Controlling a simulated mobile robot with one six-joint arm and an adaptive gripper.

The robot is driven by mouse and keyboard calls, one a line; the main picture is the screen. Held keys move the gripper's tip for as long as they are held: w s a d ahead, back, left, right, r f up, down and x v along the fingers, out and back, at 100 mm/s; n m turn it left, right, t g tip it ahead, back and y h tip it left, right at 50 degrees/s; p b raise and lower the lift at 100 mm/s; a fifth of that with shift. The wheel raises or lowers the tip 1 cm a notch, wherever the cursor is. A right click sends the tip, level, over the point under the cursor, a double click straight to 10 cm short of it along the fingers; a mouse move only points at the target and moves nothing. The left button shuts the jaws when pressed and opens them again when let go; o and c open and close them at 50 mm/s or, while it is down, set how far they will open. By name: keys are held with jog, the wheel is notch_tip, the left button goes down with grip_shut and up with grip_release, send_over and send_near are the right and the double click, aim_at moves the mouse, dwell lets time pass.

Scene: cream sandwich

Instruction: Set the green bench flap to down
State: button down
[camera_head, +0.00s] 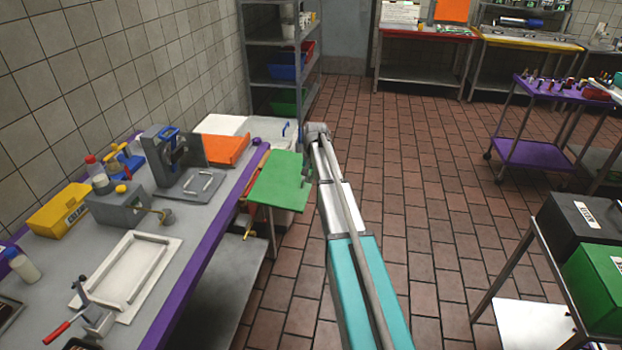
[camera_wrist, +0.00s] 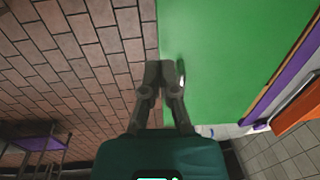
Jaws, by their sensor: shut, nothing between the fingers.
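The green bench flap (camera_head: 278,182) sticks out roughly level from the bench's purple front edge. In the wrist view the flap (camera_wrist: 225,55) fills the upper right as a flat green sheet. My gripper (camera_head: 308,172) is at the flap's outer edge, on the aisle side, partly hidden by my arm. In the wrist view my gripper (camera_wrist: 160,68) is shut and empty, its fingertips overlapping the flap's edge. A small dark mark or fitting shows on the flap beside the fingertips. I cannot tell whether the fingers touch the flap.
The bench (camera_head: 215,215) holds a white tray (camera_head: 128,270), a yellow box (camera_head: 60,208) and an orange piece (camera_head: 226,150). A shelf rack (camera_head: 283,60) stands behind. The tiled floor (camera_head: 430,180) right of my arm is open, up to a purple cart (camera_head: 535,153) and a green box (camera_head: 598,285).

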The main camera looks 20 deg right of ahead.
aim_at(306, 199)
jog(key=shift+w+a+f+b, duration=0.1)
jog(key=shift+a+f+b, duration=0.05)
jog(key=shift+f+b, duration=1.15)
jog(key=shift+w+a+f+b, duration=0.1)
jog(key=shift+f+b, duration=1.1)
jog(key=shift+f, duration=0.25)
jog(key=shift+w+a+f+b, duration=0.1)
jog(key=shift+a+f+b, duration=0.05)
jog(key=shift+f+b, duration=1.15)
